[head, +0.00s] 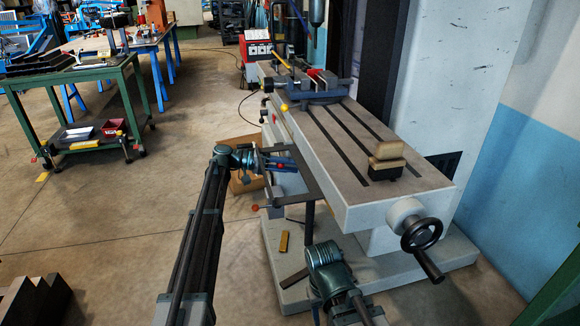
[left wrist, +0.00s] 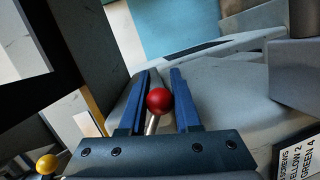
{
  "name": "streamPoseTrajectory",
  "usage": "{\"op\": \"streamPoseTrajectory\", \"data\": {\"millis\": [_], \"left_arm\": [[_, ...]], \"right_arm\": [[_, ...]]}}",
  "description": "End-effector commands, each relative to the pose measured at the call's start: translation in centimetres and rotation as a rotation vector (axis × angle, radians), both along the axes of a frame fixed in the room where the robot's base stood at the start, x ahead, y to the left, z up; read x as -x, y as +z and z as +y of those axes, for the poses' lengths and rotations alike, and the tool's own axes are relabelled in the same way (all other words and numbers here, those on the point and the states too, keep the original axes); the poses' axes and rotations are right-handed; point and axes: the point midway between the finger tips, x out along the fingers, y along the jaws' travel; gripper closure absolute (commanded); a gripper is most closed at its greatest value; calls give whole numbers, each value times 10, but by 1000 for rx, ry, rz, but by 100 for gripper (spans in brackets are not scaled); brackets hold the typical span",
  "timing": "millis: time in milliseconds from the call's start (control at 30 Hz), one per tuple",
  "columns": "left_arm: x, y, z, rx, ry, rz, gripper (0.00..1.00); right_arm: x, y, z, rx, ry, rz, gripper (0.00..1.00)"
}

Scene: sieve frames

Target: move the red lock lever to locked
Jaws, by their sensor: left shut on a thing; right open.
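The red lock lever shows in the left wrist view as a red ball knob (left wrist: 159,101) on a short pale metal rod, which leans up to the right. The two blue fingers of my left gripper (left wrist: 160,78) stand on either side of it, shut on the lever. In the head view my left gripper (head: 284,164) reaches right, against the near side of the grey machine, with a speck of red between its fingers. My right gripper (head: 317,313) is low at the bottom of the head view, mostly hidden by its own wrist, open and empty. The lever's lock marks are not readable.
The machine's slotted table (head: 340,150) carries a blue vise (head: 312,88) and a tan-topped block (head: 386,158). A handwheel (head: 421,234) juts from its near end. A yellow knob (left wrist: 47,164) is at lower left in the wrist view. Open floor lies left.

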Motion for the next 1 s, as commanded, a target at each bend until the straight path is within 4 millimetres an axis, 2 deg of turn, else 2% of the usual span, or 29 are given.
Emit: {"op": "streamPoseTrajectory", "data": {"millis": [133,167,300,667,767,1000], "left_arm": [[0,0,0,-1,0,1,100],[0,0,0,-1,-1,1,63],[0,0,0,0,-1,1,38],[0,1,5,0,0,2,38],[1,4,17,0,1,2,38],[5,13,68,1,2,3,38]], "right_arm": [[0,0,0,0,0,0,45],[0,0,0,0,0,0,45],[0,0,0,0,0,0,45],[0,1,0,0,0,0,45],[0,4,0,0,0,0,45],[0,13,0,-2,-1,1,45]]}}
